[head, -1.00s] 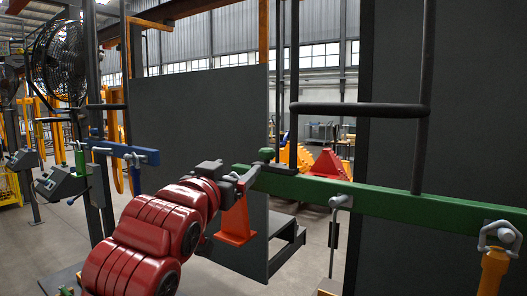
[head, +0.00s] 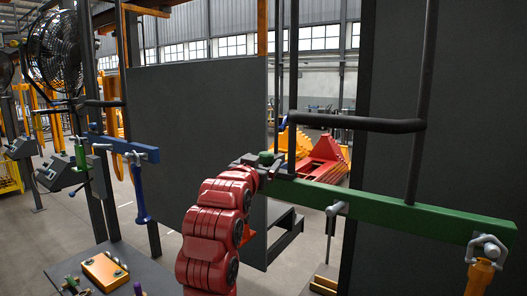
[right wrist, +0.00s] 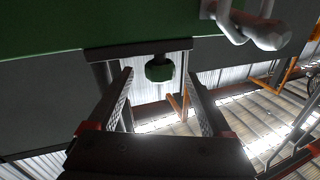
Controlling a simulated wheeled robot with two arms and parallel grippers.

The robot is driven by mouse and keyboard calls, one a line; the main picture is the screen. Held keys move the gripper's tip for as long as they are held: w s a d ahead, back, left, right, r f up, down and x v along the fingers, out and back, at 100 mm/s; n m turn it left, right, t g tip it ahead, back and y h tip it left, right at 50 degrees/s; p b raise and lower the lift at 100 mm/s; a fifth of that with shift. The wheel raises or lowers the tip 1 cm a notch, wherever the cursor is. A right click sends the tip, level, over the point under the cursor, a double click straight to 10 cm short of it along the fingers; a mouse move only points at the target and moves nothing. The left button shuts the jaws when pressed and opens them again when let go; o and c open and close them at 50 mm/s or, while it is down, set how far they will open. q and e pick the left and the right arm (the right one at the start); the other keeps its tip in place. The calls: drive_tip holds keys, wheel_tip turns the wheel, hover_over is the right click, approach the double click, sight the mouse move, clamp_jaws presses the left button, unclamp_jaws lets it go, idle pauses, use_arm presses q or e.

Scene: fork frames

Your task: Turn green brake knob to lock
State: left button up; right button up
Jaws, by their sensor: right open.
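The green knob (head: 266,157) sits at the left end of a long green bar (head: 375,207) in the head view. In the right wrist view the dark green knob (right wrist: 159,70) is in the gap between my right gripper's two fingers, with the green bar (right wrist: 90,22) above it. My right gripper (head: 257,164) is at the knob in the head view, and its fingers are partly hidden there. In the wrist view the right gripper (right wrist: 157,86) is open, with a gap on both sides of the knob. My left gripper is not in view.
Dark vertical posts and a bent black rail (head: 355,122) stand close to the bar. A large grey panel (head: 195,130) is behind my right arm. A bench with an orange block (head: 105,271) is at lower left.

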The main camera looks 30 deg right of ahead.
drive_tip(key=shift+x, duration=1)
drive_tip(key=shift+c, duration=0.2)
clamp_jaws()
drive_tip(key=shift+f, duration=0.15)
drive_tip(key=b, duration=0.3)
drive_tip(key=n+t+y+b, duration=0.1)
drive_tip(key=b, duration=0.2)
drive_tip(key=n+t+y+b, duration=0.1)
drive_tip(key=b, duration=0.2)
drive_tip(key=shift+s+d+f, duration=0.25)
drive_tip(key=n+t+y+b, duration=0.1)
drive_tip(key=n+t+y, duration=0.1)
drive_tip(key=shift+s+d+r+y+b, duration=0.1)
drive_tip(key=shift+d+r+y+b, duration=0.1)
drive_tip(key=shift+y+b, duration=0.2)
drive_tip(key=shift+r+n+t+y, duration=0.1)
drive_tip(key=shift+n+t+y, duration=0.5)
drive_tip(key=shift+n+y, duration=0.5)
drive_tip(key=shift+y, duration=0.3)
